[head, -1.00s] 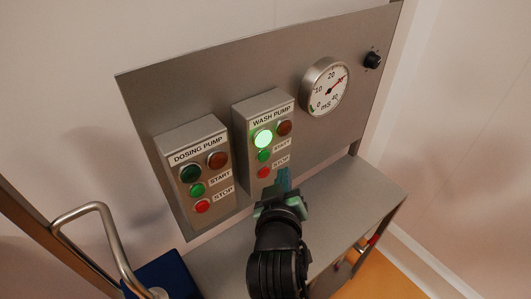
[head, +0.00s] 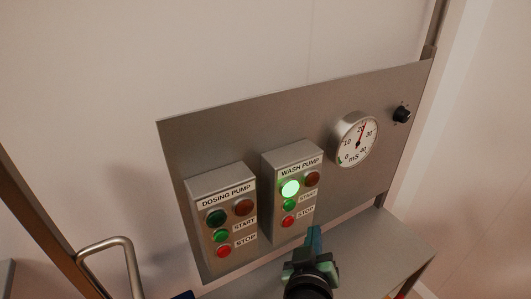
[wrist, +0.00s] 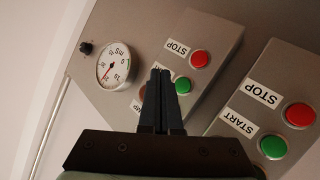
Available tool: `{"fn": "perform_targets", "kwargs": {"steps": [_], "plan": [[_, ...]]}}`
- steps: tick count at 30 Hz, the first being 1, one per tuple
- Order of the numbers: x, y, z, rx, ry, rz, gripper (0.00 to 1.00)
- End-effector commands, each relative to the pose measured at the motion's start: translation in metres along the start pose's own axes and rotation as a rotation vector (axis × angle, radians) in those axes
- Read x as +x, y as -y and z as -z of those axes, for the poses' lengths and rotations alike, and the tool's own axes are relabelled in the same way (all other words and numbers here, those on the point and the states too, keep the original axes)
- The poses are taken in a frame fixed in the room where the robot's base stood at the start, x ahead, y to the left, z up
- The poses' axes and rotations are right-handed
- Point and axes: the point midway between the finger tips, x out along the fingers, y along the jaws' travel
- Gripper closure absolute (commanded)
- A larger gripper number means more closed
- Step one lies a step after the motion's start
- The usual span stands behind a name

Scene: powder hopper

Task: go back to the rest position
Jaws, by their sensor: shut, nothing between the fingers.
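My gripper (head: 314,238) is shut and empty, at the bottom of the head view, just below the wash pump box (head: 292,164). Its closed fingers (wrist: 160,95) point up the middle of the wrist view, in front of part of that box. The wash pump's green lamp (head: 290,188) is lit, and the red lamp (head: 312,179) beside it is dark. Its green start button (head: 289,204) and red stop button (head: 288,221) show clear of the fingers in the head view. Whether the fingertips touch anything cannot be told.
The dosing pump box (head: 222,180) stands to the left, its lamps dark. A round mS gauge (head: 355,140) and a black knob (head: 402,115) are to the right on the steel panel (head: 215,130). A bent metal handle (head: 129,262) is at lower left. A steel ledge (head: 408,240) lies below.

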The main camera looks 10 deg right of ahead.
Motion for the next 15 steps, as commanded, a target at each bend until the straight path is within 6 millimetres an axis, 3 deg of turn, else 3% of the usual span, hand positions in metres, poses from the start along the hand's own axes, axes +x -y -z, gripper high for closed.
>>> {"fn": "perform_targets", "kwargs": {"steps": [3, 5, 8, 10, 15], "plan": [[0.0, 0.0, 0.005, 0.003, -0.011, -0.001, 1.0], [-0.001, -0.002, 0.023, 0.02, -0.055, -0.005, 1.0], [-0.01, -0.008, 0.075, 0.071, -0.181, -0.012, 1.0], [-0.024, -0.013, 0.122, 0.121, -0.301, -0.013, 1.0], [-0.09, -0.029, 0.235, 0.267, -0.623, 0.013, 1.0]]}}
